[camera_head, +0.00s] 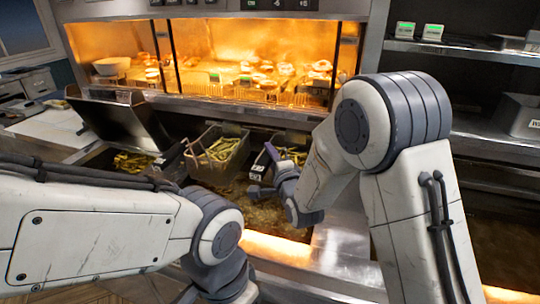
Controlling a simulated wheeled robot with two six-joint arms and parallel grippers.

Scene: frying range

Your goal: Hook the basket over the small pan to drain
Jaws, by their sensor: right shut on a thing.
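A wire basket with fries (217,149) hangs over the middle of the fryer, tilted, with its front end towards me. A second basket with fries (259,165) is just right of it, partly hidden by my right arm. My right gripper (284,178) is beside this right basket, shut on what looks like its purple handle (272,152); the grip itself is hard to make out. Brown oil (240,193) shows in the vat below the baskets. I cannot tell which vessel is the small pan. My left arm crosses the lower left, and its gripper is out of view.
More fries (132,162) lie at the left beneath a raised dark metal panel (118,118). A lit warming cabinet (250,60) with food stands behind. A steel shelf (470,52) is at the right. My right forearm covers the fryer's right side.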

